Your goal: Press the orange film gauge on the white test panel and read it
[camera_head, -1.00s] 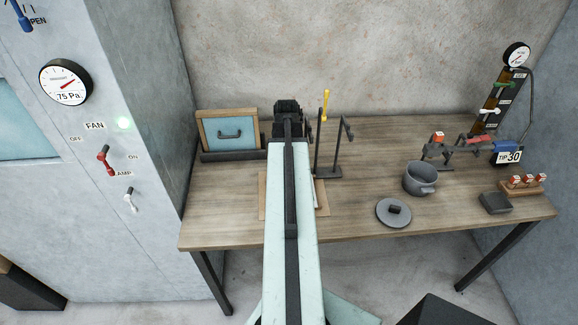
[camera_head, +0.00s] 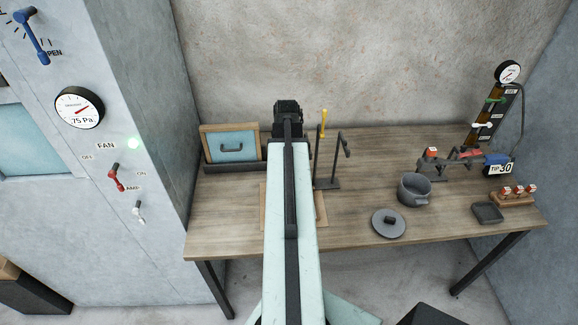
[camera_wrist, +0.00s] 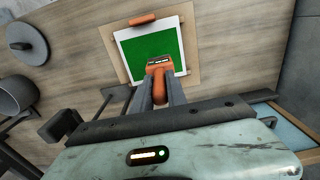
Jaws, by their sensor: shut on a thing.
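In the wrist view, my gripper (camera_wrist: 161,88) is shut on the orange film gauge (camera_wrist: 157,69). The gauge is over the lower part of the test panel (camera_wrist: 127,67), which has a white border and a green coated face. I cannot tell whether the gauge touches the panel. In the head view, my arm hides the gauge and most of the panel, and the gripper's fingertips are hidden.
An orange bar (camera_wrist: 142,20) lies at the panel's far edge, on a tan board (camera_wrist: 190,62). Bare wood lies between board and lid.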

